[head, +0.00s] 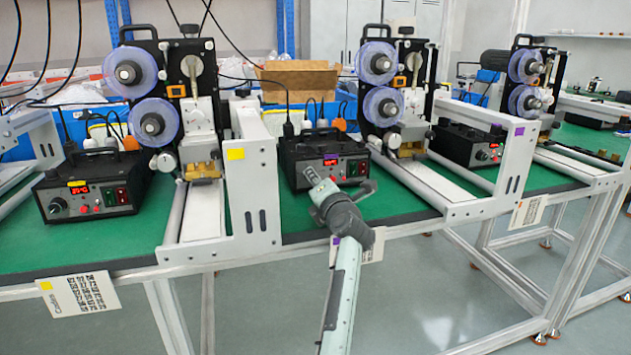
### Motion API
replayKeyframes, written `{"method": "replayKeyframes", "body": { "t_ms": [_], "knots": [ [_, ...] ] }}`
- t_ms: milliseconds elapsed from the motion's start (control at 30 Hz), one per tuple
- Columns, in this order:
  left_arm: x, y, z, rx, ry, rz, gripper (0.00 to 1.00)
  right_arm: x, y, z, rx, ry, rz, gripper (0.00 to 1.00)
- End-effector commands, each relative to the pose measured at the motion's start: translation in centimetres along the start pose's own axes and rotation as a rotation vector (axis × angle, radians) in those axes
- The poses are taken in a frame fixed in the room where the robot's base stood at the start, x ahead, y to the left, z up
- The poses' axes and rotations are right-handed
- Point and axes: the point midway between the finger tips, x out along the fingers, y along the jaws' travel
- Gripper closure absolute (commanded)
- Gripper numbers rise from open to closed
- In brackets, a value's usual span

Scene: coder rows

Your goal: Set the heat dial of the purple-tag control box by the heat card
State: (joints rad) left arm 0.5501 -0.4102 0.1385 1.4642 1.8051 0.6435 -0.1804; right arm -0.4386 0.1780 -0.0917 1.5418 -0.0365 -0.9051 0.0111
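The purple-tag control box (297,178) is the black middle one on the green bench top. A small purple tag and a lit red display (330,162) show on its front. Its heat dial is hard to make out, close to the gripper's left finger. My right gripper (341,183) is in front of this box with its fingers apart, nothing visible between them; contact with the box cannot be told. The heat card (372,249) with a purple corner hangs at the bench's front edge, mostly hidden behind my arm. My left gripper is not in view.
A yellow-tag control box (125,203) stands left, with its own card (80,293) below. Another control box (455,147) and card (528,212) are right. White frames (262,190) and reel machines (400,105) flank the middle box. Some bench is clear left of it.

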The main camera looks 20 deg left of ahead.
Motion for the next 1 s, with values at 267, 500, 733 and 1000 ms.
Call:
{"method": "replayKeyframes", "body": {
  "t_ms": [267, 500, 733, 1000],
  "knots": [
    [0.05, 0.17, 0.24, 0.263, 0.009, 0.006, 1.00, -0.01, 0.01, 0.00, 0.000, 0.000, 0.000, 1.00],
    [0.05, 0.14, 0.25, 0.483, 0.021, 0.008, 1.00, -0.01, 0.01, 0.01, 0.000, 0.000, 0.000, 1.00],
    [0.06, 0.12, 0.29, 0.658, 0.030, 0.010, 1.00, 0.00, 0.01, 0.01, 0.000, -0.001, 0.000, 1.00],
    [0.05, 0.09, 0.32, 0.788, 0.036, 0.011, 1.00, 0.00, 0.01, 0.00, 0.000, -0.001, 0.000, 1.00]
  ]
}}
